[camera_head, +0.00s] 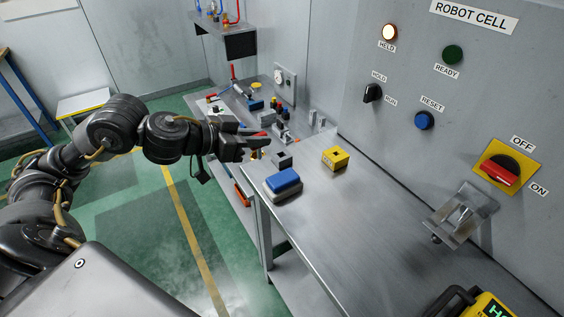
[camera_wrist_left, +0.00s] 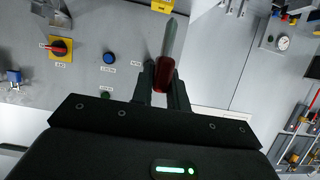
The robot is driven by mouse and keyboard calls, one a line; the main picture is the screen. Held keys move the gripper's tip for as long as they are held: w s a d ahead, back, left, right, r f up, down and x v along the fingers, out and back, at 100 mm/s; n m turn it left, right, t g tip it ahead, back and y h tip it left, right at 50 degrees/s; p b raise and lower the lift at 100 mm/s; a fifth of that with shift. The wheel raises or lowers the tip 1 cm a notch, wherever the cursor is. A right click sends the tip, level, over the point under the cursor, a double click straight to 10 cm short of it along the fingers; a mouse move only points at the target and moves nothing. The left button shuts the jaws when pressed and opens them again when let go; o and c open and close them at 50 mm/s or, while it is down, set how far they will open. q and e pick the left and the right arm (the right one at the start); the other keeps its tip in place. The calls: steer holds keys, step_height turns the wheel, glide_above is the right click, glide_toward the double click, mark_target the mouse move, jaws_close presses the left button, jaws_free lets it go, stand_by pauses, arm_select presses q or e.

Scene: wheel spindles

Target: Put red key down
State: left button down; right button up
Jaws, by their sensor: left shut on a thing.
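My left gripper (camera_head: 262,141) reaches in from the left over the near end of the cluttered bench. In the left wrist view the gripper (camera_wrist_left: 164,78) is shut on the red key (camera_wrist_left: 164,77). The key's red part sits between the fingers and a long grey part points away beyond the fingertips. In the head view only a small bit of red shows at the fingers, and most of the key is hidden. I cannot tell from these views whether it touches any surface. My right gripper is in neither view.
A blue-topped block (camera_head: 283,180), a small grey block (camera_head: 282,159) and a yellow block (camera_head: 335,158) stand on the metal table (camera_head: 350,215). Its middle is clear. A grey bracket (camera_head: 460,216) stands at right. The wall panel carries a red switch (camera_head: 497,173) and a blue button (camera_head: 424,120).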

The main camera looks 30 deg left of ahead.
arm_select(q)
steer(key=w+f, duration=0.4)
steer(key=w+a+f, duration=0.1)
steer(key=w+f, duration=0.3)
steer(key=w, duration=0.1)
steer(key=w+f+b, duration=0.1)
steer(key=w+f, duration=0.3)
steer(key=w, duration=0.1)
steer(key=shift+a+f, duration=0.15)
steer(key=shift+f, duration=0.4)
steer(key=shift+f, duration=0.1)
steer(key=c, duration=1.4)
jaws_free()
steer(key=shift+o, duration=0.2)
